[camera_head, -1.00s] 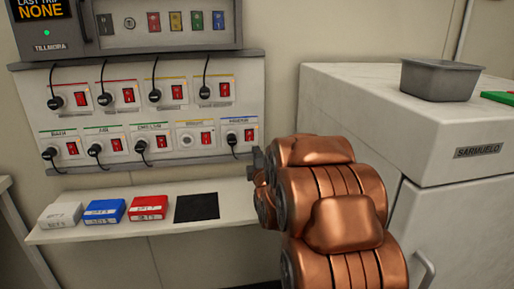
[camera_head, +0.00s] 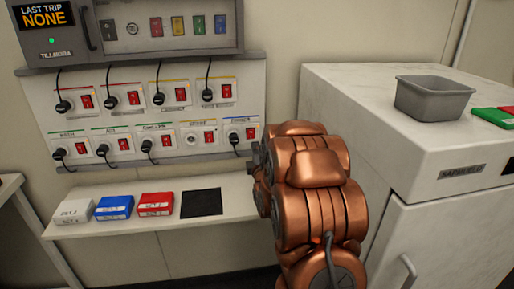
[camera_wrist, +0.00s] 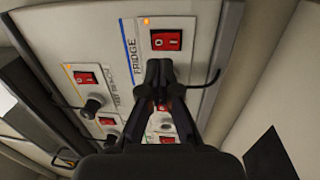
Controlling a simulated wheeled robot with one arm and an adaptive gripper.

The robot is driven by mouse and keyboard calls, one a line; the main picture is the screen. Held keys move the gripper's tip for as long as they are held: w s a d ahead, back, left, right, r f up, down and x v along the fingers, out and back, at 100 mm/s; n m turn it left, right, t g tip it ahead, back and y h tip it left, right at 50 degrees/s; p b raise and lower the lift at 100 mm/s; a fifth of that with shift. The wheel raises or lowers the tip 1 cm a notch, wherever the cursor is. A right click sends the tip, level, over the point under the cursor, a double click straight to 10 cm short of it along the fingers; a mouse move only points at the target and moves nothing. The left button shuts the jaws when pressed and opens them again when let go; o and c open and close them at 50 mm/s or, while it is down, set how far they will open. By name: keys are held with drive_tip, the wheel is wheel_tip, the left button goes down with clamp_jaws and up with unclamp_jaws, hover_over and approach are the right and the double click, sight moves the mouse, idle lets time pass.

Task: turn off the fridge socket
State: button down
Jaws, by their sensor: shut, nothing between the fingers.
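The fridge socket is the blue-lined unit at the right end of the lower row, with its red switch (camera_head: 250,133) partly showing in the head view. In the wrist view the label FRIDGE stands beside the red rocker switch (camera_wrist: 165,40), marked O and I. A small orange light (camera_wrist: 146,21) glows next to it. My gripper (camera_wrist: 158,63) is shut and empty, its dark fingertips just below the switch in that picture. Whether they touch the panel I cannot tell. The fingers hide the fridge plug; its black cable (camera_wrist: 205,82) shows at right.
The socket panel (camera_head: 45,110) holds several other switches and plugs; the yellow-lined switch (camera_wrist: 86,77) is near. Below, a shelf (camera_head: 120,226) bears white, blue and red boxes and a black mat (camera_head: 202,203). A white cabinet (camera_head: 345,95) with a grey tub (camera_head: 433,99) stands right.

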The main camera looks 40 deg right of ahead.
drive_tip(key=shift+p+x, duration=0.9)
drive_tip(key=shift+x, duration=2.55)
drive_tip(key=shift+w+r, duration=0.1)
drive_tip(key=shift+b, duration=0.4)
drive_tip(key=shift+g, duration=0.3)
drive_tip(key=shift+s+a+y+b, duration=0.3)
drive_tip(key=shift+s+a+b, duration=0.1)
drive_tip(key=shift+s, duration=0.1)
drive_tip(key=b, duration=0.7)
approach(251, 132)
drive_tip(key=s+a+r, duration=0.2)
drive_tip(key=s, duration=0.3)
drive_tip(key=shift+s+a+f+b, duration=0.1)
drive_tip(key=shift+s+a+b, duration=0.2)
drive_tip(key=shift+b, duration=0.7)
